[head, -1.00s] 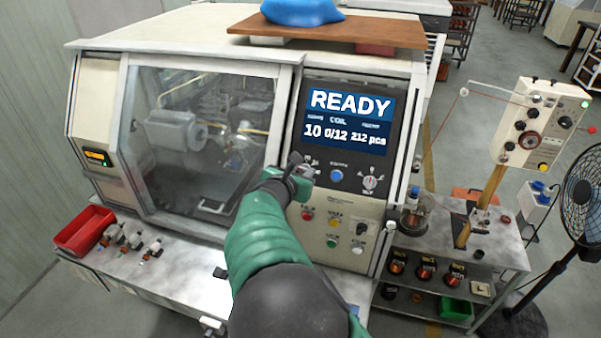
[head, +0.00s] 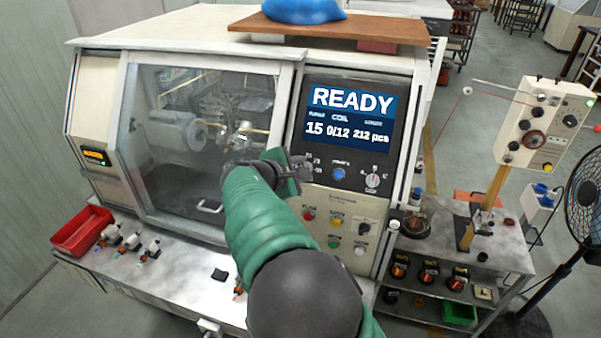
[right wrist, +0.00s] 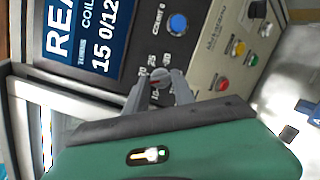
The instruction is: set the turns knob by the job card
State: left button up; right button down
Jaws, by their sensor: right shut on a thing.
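The winding machine's screen (head: 348,115) reads READY, with 15 under its first small heading, then 0/12 and 212 pcs. My right gripper (head: 301,168) is at the panel below the screen's left part. In the right wrist view its fingers are shut on the small grey turns knob (right wrist: 157,76), one on each side. The scale around the knob shows 10, 15, 20, 25 and 30, but part is covered and I cannot read the pointer surely. In the head view the gripper mostly hides the knob. I can make out no job card. My left gripper is not in view.
A blue button (head: 338,174) and a second dial (head: 372,180) sit right of the gripper. Coloured buttons (head: 335,220) lie below. The glass door (head: 190,140) is closed on the left. A red tray (head: 82,230) stands on the front ledge.

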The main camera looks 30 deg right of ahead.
jog(key=shift+s+d+f+m+y+b, duration=0.1)
jog(key=shift+m+y+b, duration=0.65)
jog(key=shift+m+b, duration=2.15)
jog(key=shift+w+a+f+m+y+b, duration=0.1)
jog(key=shift+m+y+b, duration=0.85)
jog(key=shift+m, duration=3.7)
jog(key=shift+s+d+f+m+y+b, duration=0.1)
jog(key=shift+m+y+b, duration=0.5)
jog(key=shift+m+b, duration=2.35)
jog(key=shift+m+p, duration=0.75)
jog(key=shift+m, duration=0.15)
jog(key=shift+r, duration=0.1)
jog(key=c, duration=1.5)
grip_release()
jog(key=o, duration=0.4)
jog(key=shift+w, duration=0.2)
jog(key=shift+o, duration=0.2)
jog(key=shift+d, duration=0.15)
jog(key=shift+r, duration=0.1)
